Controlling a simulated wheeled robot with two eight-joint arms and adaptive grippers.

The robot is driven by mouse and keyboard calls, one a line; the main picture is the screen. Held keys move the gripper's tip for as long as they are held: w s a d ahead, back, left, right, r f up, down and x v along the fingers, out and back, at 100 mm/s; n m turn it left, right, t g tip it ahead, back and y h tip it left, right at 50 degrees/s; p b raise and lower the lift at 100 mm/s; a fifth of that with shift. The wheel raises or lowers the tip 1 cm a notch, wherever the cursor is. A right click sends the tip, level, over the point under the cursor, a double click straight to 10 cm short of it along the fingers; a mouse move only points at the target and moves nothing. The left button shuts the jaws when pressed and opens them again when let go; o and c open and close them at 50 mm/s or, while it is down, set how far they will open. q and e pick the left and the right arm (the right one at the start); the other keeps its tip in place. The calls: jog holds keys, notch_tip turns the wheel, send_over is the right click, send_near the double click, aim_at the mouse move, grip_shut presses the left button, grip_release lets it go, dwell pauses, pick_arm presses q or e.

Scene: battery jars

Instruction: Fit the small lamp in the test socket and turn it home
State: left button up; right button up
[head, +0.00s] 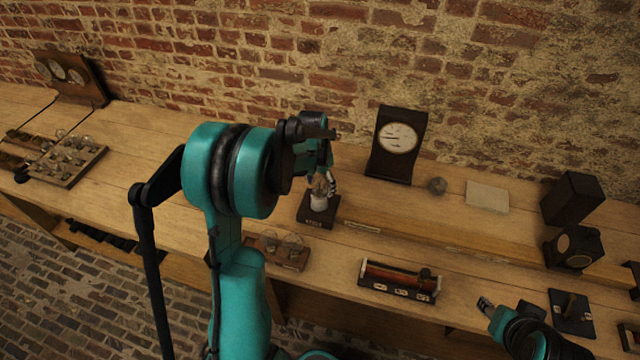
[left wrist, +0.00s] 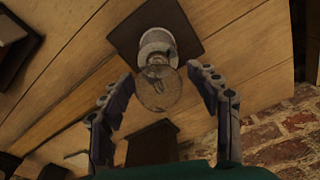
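The test socket (head: 318,203) is a pale cylinder on a dark square base near the middle of the bench. It also shows in the left wrist view (left wrist: 157,42). The small lamp (left wrist: 158,90), a clear round bulb, is in line with the socket, its cap end at the socket's mouth; how deep it sits I cannot tell. My left gripper (left wrist: 160,76) points down over it, with one finger on each side of the glass and a narrow gap at each side. My right gripper (head: 485,303) is low at the right, away from the lamp; its fingers are too small to judge.
A rack of spare lamps (head: 278,250) stands in front of the socket. A dial meter (head: 396,145) stands behind it to the right. A red coil unit (head: 399,281) lies at the front edge. Dark boxes (head: 573,198) stand at right, a jar tray (head: 66,161) at left.

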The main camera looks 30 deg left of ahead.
pick_arm(q)
jog(key=shift+r, duration=0.1)
jog(key=r, duration=0.4)
jog(key=s+r, duration=0.1)
jog(key=r, duration=0.6)
jog(key=shift+s+a+r, duration=0.1)
jog(key=shift+s+r, duration=0.15)
jog(key=shift+r, duration=0.15)
jog(key=s+d+f+n+t+b, duration=0.1)
jog(key=s+d+t, duration=0.4)
jog(key=s+d, duration=1)
jog(key=s+n+b, duration=0.1)
jog(key=s, duration=0.2)
jog(key=shift+d+f+t, duration=0.3)
jog(key=shift+f+t, duration=0.1)
